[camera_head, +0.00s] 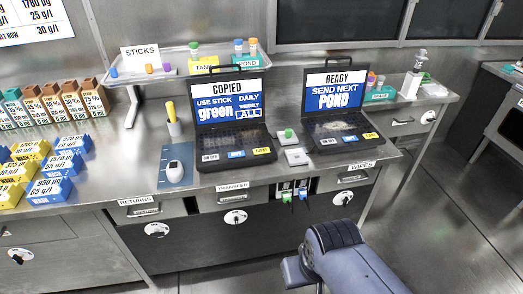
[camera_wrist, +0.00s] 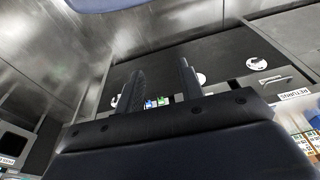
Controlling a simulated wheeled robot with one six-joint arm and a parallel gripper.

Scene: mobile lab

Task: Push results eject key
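Two open black laptops stand on the steel bench in the head view. The left laptop (camera_head: 221,112) shows "COPIED" and "USE STICK green", with a white key (camera_head: 210,157), a blue key (camera_head: 236,154) and a yellow key (camera_head: 262,150) on its front edge. The right laptop (camera_head: 340,103) shows "READY" and "SEND NEXT POND", with similar white, blue and yellow keys (camera_head: 370,136). The key lettering is too small to read surely. My gripper (camera_wrist: 160,67) has its two dark fingers apart, with nothing held between them. It is low, facing the bench front, away from the keys.
Small pads, one with a green top (camera_head: 288,136), sit between the laptops. A mouse-like white device (camera_head: 175,172) lies on a blue mat at left. Green and blue sticks (camera_head: 302,194) stick out of the bench front. Coloured boxes crowd the left; floor is clear at right.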

